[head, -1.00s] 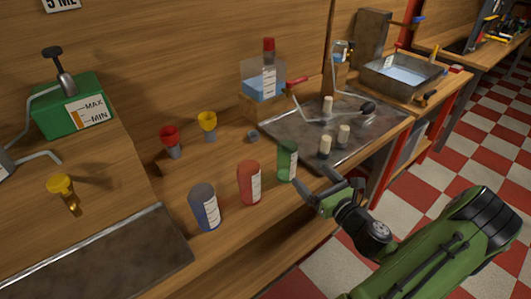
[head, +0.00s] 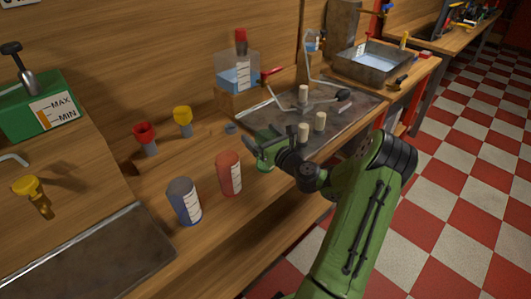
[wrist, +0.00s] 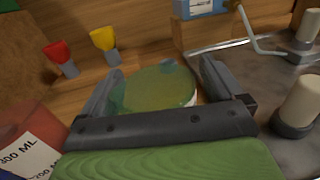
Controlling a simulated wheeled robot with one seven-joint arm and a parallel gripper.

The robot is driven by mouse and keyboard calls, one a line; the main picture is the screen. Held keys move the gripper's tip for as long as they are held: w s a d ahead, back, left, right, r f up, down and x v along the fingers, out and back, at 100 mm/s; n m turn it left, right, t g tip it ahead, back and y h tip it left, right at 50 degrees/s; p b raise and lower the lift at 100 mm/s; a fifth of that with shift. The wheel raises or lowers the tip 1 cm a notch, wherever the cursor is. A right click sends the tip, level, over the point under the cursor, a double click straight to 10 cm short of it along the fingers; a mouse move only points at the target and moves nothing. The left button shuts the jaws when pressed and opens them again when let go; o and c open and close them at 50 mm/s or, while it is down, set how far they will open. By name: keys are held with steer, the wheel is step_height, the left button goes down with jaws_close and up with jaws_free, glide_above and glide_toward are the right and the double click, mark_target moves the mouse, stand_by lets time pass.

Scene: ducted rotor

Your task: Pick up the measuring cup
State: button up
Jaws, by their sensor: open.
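Three measuring cups with white labels stand on the wooden bench: a blue cup (head: 184,203), a red cup (head: 229,175) and a green cup (head: 266,164). My gripper (head: 256,143) is at the top of the green cup and hides much of it in the head view. In the wrist view my gripper (wrist: 160,88) is open, with one finger on either side of the round, see-through top of the green cup (wrist: 153,92). I cannot tell whether the fingers touch it. The red cup (wrist: 25,140) is at the wrist view's lower left.
Red (head: 146,138) and yellow (head: 183,121) funnels stand behind the cups. A metal tray (head: 350,122) with several pale pegs lies right of my gripper. A clear tank with blue liquid (head: 238,78) is at the back. A green box (head: 38,108) is at left.

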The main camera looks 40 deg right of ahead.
steer(key=c, duration=1.1)
steer(key=shift+r, duration=0.1)
